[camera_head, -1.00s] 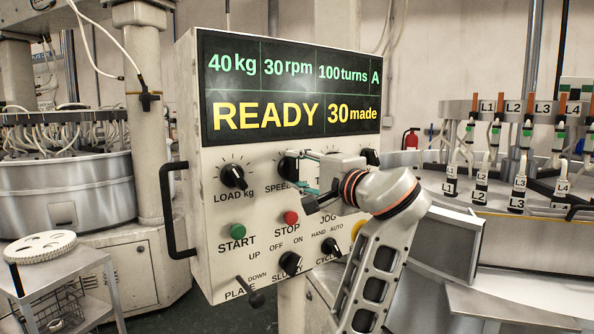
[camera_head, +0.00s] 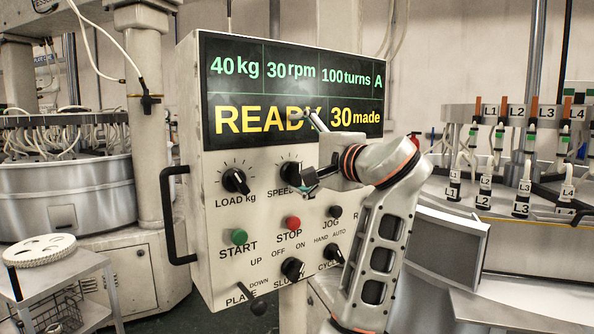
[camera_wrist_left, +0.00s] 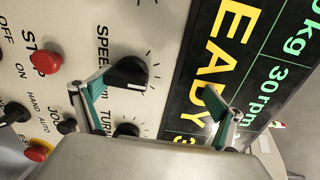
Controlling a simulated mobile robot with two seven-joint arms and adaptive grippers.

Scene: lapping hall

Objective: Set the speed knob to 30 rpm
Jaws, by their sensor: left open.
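The black speed knob (camera_head: 290,172) is on the pale control panel (camera_head: 200,222), right of the load knob (camera_head: 235,181). The display (camera_head: 240,78) above reads 40 kg, 30 rpm, 100 turns, A, and READY, 30 made. My left gripper (camera_head: 314,150) is open and empty in front of the panel. One finger overlaps the display's lower edge; the other is below and right of the speed knob. In the left wrist view, the speed knob (camera_wrist_left: 128,74) shows between the spread fingers (camera_wrist_left: 158,100), nearer the left one. The TURNS knob is hidden in the head view. My right gripper is not in view.
The green START button (camera_head: 239,237), red STOP button (camera_head: 293,223) and several black switches sit below. A black handle (camera_head: 170,215) sticks out at the panel's left edge. A trolley (camera_head: 85,290) stands at lower left, and a machine with labelled hoses stands right.

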